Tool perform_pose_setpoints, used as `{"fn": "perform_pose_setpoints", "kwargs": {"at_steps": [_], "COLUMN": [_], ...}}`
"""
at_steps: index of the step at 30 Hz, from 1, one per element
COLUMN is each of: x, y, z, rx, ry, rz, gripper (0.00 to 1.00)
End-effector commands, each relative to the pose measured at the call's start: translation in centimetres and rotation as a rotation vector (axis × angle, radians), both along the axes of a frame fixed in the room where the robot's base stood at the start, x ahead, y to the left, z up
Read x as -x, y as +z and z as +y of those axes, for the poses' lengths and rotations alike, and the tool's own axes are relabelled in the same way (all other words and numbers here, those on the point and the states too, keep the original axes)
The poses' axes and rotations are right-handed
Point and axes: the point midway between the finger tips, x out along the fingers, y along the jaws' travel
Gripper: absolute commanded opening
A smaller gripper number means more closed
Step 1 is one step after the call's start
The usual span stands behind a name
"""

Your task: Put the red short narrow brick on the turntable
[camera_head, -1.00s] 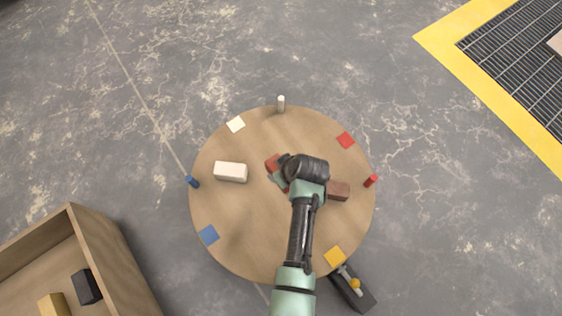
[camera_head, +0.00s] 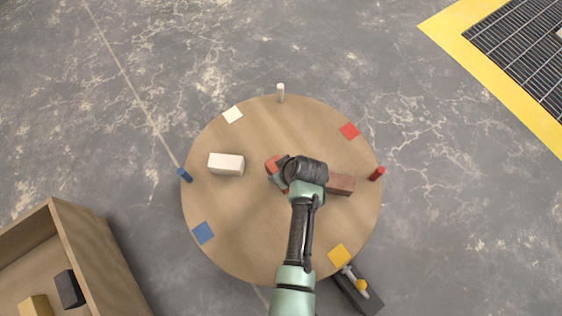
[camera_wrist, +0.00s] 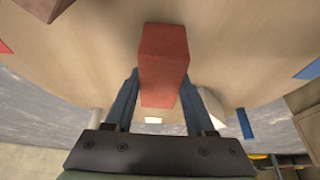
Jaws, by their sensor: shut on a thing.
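The red brick (camera_wrist: 163,60) is between the fingers of my gripper (camera_wrist: 155,98), which is shut on it in the wrist view. In the head view a red end of the brick (camera_head: 272,165) shows left of my wrist; the rest is hidden by my gripper (camera_head: 281,178). The turntable (camera_head: 255,240) is a round wooden disc, and my gripper is over its middle. I cannot tell whether the red brick touches the disc.
A brown-red brick (camera_head: 341,184) lies on the disc right of my wrist; a white brick (camera_head: 226,164) lies at left. Coloured patches and small posts ring the rim. A dark lever box (camera_head: 358,290) stands at lower right, a wooden crate (camera_head: 95,250) at lower left.

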Motion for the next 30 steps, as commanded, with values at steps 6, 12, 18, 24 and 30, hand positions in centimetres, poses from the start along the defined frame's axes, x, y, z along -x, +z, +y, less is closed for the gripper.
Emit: {"fn": "perform_pose_setpoints", "kwargs": {"at_steps": [6,12,18,24,30], "x": [-0.1,-0.1,-0.1,-0.1,0.0], "y": [-0.2,-0.6,-1.0,-0.9,-0.9], "z": [0.0,0.0,0.0,0.0,0.0], "rx": [0.000,0.000,0.000,0.000,0.000], "ry": [-0.001,-0.001,-0.001,0.000,0.000], "rz": [-0.003,-0.003,-0.003,-0.001,0.000], "gripper": [0.00,0.00,0.00,0.90,0.90]}}
